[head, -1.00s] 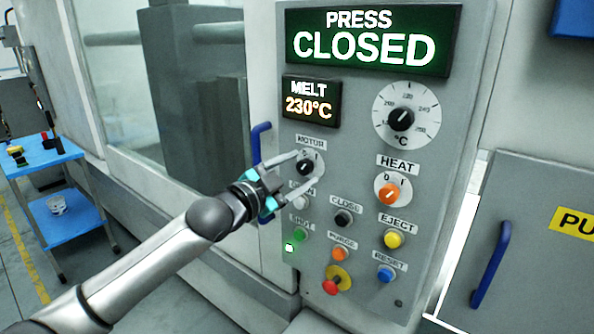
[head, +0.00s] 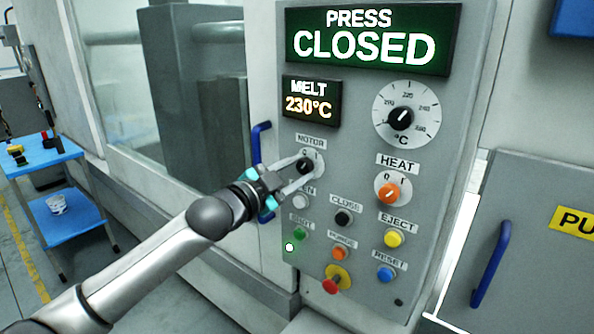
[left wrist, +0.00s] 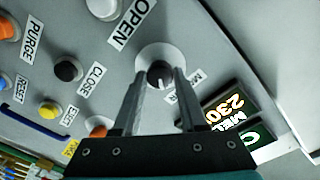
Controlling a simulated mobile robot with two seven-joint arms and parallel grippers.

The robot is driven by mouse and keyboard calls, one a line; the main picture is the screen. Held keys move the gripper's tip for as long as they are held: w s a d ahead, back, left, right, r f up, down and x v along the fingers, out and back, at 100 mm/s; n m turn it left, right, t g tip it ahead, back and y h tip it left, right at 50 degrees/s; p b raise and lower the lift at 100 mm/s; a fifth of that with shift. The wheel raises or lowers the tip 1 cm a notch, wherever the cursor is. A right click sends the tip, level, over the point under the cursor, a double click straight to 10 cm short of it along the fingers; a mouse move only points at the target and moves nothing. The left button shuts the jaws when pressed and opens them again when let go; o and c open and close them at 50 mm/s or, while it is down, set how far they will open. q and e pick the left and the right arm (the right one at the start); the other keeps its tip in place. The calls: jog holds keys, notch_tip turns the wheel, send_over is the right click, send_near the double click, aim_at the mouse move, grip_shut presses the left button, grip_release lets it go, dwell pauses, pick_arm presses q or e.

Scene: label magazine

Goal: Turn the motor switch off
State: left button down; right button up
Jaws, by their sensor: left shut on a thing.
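The motor switch is a black knob (head: 305,165) on a pale round plate, under the MOTOR label on the grey control panel. It also shows in the left wrist view (left wrist: 159,73), between the fingertips, with a white mark on its face. My left gripper (head: 303,168) is shut on the knob, one finger on each side. In the head view the fingers partly cover the plate, and I cannot clearly tell which mark the knob points to. My right gripper is not in view.
The orange HEAT knob (head: 388,193) is right of the motor switch. The white OPEN button (head: 300,201) and black CLOSE button (head: 344,217) are just below. A blue door handle (head: 260,143) stands close left of my gripper. The PRESS CLOSED sign (head: 366,40) is lit above.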

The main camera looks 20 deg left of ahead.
pick_arm(q)
jog(key=n+p, duration=0.2)
jog(key=shift+r+n+p, duration=0.1)
jog(key=shift+n+p, duration=0.25)
jog(key=shift+n, duration=0.05)
jog(key=n+p, duration=0.2)
jog(key=n, duration=0.1)
jog(key=shift+n, duration=0.3)
jog(key=n+p, duration=0.2)
jog(key=n, duration=0.1)
jog(key=shift+n+t, duration=0.3)
jog(key=shift+n, duration=0.1)
jog(key=shift+n+p, duration=0.9)
jog(key=shift+n, duration=1)
jog(key=shift+c, duration=2.2)
grip_release()
